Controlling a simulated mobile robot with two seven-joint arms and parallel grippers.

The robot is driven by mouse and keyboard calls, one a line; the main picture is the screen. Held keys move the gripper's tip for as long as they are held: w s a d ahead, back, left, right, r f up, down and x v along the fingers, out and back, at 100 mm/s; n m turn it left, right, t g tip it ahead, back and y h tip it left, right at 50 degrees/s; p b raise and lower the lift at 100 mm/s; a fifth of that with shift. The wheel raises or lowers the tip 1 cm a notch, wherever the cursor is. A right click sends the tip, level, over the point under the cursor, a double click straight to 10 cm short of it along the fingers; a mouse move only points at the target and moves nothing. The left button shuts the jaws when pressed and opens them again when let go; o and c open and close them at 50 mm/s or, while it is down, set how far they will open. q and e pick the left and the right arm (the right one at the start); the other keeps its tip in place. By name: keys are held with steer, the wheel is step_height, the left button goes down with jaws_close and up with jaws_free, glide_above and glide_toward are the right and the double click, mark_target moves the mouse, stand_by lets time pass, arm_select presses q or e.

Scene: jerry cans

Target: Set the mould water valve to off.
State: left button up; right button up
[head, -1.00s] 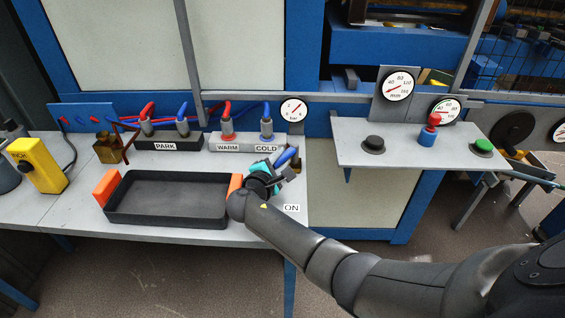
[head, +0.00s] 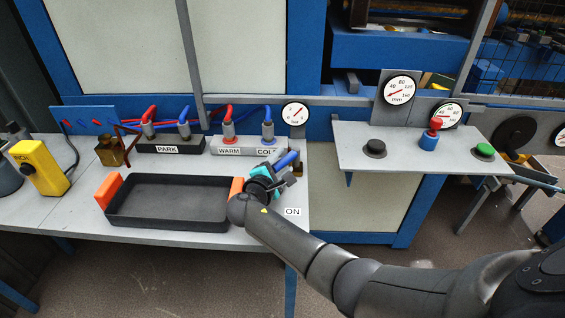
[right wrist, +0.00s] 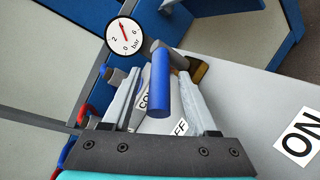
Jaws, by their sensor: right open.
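The mould water valve has a blue lever handle (right wrist: 160,85) and a brass and grey body (right wrist: 188,66). In the head view the blue handle (head: 288,159) shows at the table's right end, partly behind my right gripper (head: 272,172). In the right wrist view my right gripper (right wrist: 161,92) is open, with one finger on each side of the handle and a gap visible on both sides. The handle points from the body back toward my gripper. The OFF label (right wrist: 181,129) is partly hidden beside the handle and finger. The ON label (right wrist: 301,136) lies clear to the right. My left gripper is not in view.
A black tray (head: 170,224) with orange ends lies left of my gripper. The WARM/COLD block (head: 245,150) with hoses stands behind. A bar gauge (head: 295,113) is above the valve. A shelf with buttons (head: 352,157) is at the right.

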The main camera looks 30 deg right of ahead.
steer(key=p+v, duration=0.2)
steer(key=v, duration=1.3)
steer(key=shift+p, duration=0.35)
steer(key=shift+c, duration=0.2)
